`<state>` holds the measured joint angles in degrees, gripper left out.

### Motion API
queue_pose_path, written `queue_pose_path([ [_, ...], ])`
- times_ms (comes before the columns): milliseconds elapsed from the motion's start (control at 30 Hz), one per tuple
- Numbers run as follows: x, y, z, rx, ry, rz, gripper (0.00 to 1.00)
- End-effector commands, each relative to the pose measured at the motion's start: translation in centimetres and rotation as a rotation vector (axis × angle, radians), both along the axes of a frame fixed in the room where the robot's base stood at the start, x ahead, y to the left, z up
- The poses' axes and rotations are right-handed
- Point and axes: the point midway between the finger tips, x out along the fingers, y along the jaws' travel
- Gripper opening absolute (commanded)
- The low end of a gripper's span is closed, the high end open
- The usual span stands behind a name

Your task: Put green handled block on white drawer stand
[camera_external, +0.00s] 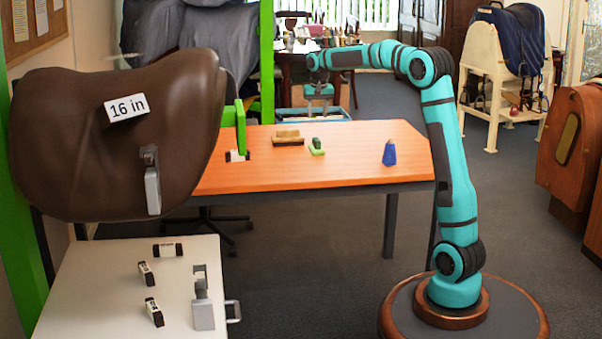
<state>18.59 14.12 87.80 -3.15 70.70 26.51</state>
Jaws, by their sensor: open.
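A small green block with a dark handle on top (316,150) lies on the orange table, right of a wooden block. The white drawer stand (100,290) is at the lower left, with a handle on its right side. My gripper (319,108) is open and points down beyond the far edge of the orange table, above and behind the green block in the picture. It is apart from the block and nothing shows between its fingers.
The orange table (345,170) also holds a wooden block (288,139) and a blue bottle-like object (389,153). A brown saddle (70,130) hangs over the stand. Several small black-and-white blocks (168,250) and a grey metal bracket (203,305) are on the stand.

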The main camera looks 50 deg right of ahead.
Motion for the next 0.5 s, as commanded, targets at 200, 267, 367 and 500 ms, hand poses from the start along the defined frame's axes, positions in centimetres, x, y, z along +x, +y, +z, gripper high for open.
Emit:
queue_pose_path([
  [200,-2.9,3.7,4.3,-0.044,-0.132,0.081,0.45],
  [267,-3.8,4.8,5.5,-0.059,-0.177,0.109,0.45],
  [367,-5.6,6.8,7.3,-0.085,-0.248,0.153,0.45],
  [500,-8.3,9.3,9.8,-0.122,-0.349,0.215,0.45],
])
